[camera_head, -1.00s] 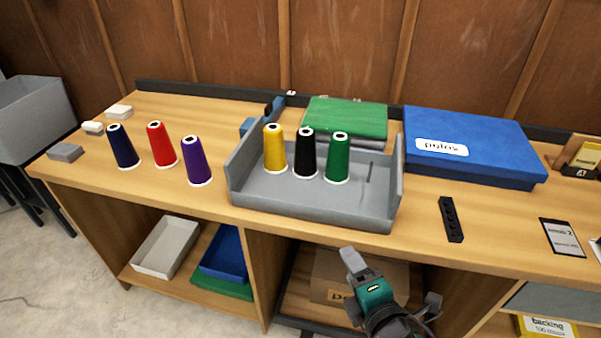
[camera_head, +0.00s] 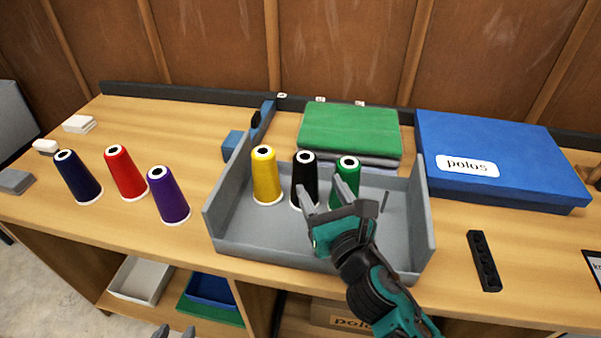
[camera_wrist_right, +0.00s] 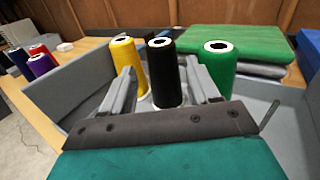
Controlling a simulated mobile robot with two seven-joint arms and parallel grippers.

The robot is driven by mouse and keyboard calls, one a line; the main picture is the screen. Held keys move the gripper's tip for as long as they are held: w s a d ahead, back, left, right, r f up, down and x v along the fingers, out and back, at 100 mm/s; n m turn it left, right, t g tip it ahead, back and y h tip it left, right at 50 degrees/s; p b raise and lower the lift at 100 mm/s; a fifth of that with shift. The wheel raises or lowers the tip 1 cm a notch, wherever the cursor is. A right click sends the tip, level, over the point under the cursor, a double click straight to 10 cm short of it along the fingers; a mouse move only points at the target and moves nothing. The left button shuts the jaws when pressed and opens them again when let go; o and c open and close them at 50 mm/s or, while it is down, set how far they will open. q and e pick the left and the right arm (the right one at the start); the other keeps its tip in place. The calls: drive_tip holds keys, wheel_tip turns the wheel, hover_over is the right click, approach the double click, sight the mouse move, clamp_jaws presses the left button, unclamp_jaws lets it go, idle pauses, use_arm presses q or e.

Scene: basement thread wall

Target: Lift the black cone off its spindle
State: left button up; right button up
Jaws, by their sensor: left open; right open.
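The black cone (camera_head: 304,178) stands upright in the grey tray (camera_head: 290,249), between the yellow cone (camera_head: 266,178) and the green cone (camera_head: 345,178). My right gripper (camera_head: 328,193) is open, just in front of the black and green cones, and covers their lower parts in the head view. In the right wrist view the black cone (camera_wrist_right: 163,75) shows between the two open fingers; I cannot tell whether the tips reach beside it. No finger is closed on it. The spindle under it is hidden. My left gripper (camera_head: 175,332) shows only its tips at the bottom edge, apart and empty.
Navy (camera_head: 77,177), red (camera_head: 125,173) and purple (camera_head: 168,195) cones stand left of the tray. A bare spindle (camera_head: 384,201) rises at the tray's right. Folded green cloth (camera_head: 350,130) and a blue box (camera_head: 500,160) lie behind. A black strip (camera_head: 484,260) lies right.

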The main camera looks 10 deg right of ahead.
sight(303, 156)
drive_tip(key=w, duration=0.3)
drive_tip(key=w+a, duration=0.1)
drive_tip(key=w, duration=0.7)
drive_tip(key=shift+w+a+f, duration=0.1)
drive_tip(key=shift+w+a, duration=0.05)
drive_tip(key=shift+a, duration=0.05)
clamp_jaws()
